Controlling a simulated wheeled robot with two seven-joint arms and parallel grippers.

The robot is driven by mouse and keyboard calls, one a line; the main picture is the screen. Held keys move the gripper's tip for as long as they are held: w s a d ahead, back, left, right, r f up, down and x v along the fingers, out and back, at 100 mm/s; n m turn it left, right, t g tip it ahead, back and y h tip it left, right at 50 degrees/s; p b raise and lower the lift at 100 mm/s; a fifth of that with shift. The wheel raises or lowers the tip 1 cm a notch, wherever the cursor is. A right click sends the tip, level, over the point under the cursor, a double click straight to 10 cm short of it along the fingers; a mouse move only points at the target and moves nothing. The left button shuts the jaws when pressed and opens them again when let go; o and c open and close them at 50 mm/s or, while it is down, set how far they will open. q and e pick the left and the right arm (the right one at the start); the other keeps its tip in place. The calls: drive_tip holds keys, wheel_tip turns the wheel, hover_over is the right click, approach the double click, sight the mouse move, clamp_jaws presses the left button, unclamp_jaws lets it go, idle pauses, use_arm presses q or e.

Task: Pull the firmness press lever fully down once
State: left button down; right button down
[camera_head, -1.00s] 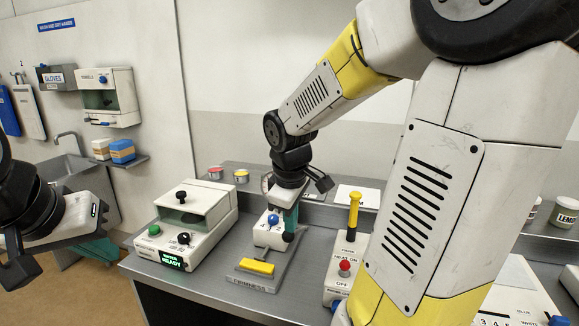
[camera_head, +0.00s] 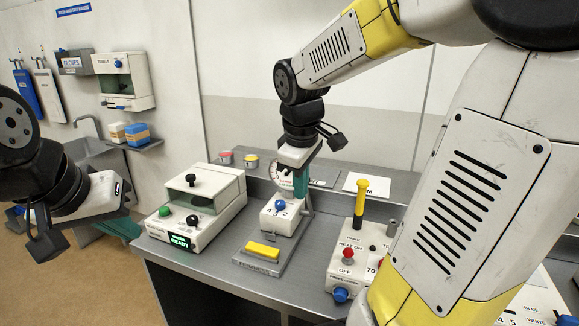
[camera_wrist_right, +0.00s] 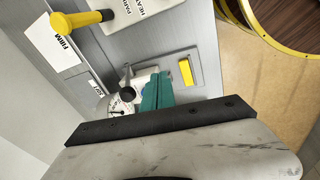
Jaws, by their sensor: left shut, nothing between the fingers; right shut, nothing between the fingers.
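The firmness press stands on the grey counter, with a grey base (camera_head: 246,262), a yellow pad (camera_head: 262,251) and a white block with a blue knob (camera_head: 280,205). The pad also shows in the right wrist view (camera_wrist_right: 186,72). The press lever's black ball knob (camera_wrist_right: 127,94) shows in the right wrist view, close beside my right gripper's teal fingers (camera_wrist_right: 157,92); contact cannot be told. In the head view the knob is not clear behind the gripper. My right gripper (camera_head: 301,184) is shut and empty above the block. My left gripper (camera_head: 122,228) is shut and empty, left of the counter.
A white hooded unit (camera_head: 197,212) with a green display stands left of the press. A heater box with a yellow handle (camera_head: 360,200) stands to the right. A round dial (camera_wrist_right: 118,107) is beside the lever. My right arm covers the right side of the head view.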

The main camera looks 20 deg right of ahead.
drive_tip(key=s+a+r, duration=0.2)
drive_tip(key=s+r, duration=0.1)
drive_tip(key=r, duration=0.3)
drive_tip(key=shift+s+r, duration=0.2)
drive_tip(key=shift+a, duration=0.1)
drive_tip(key=s+a+f+m+t+y, duration=0.2)
drive_tip(key=s+f+m+t+y, duration=0.1)
drive_tip(key=s+m, duration=0.3)
drive_tip(key=m, duration=0.2)
drive_tip(key=shift+s+f+m, duration=0.25)
drive_tip(key=shift+s+m, duration=0.05)
drive_tip(key=shift+s, duration=0.1)
idle(0.9)
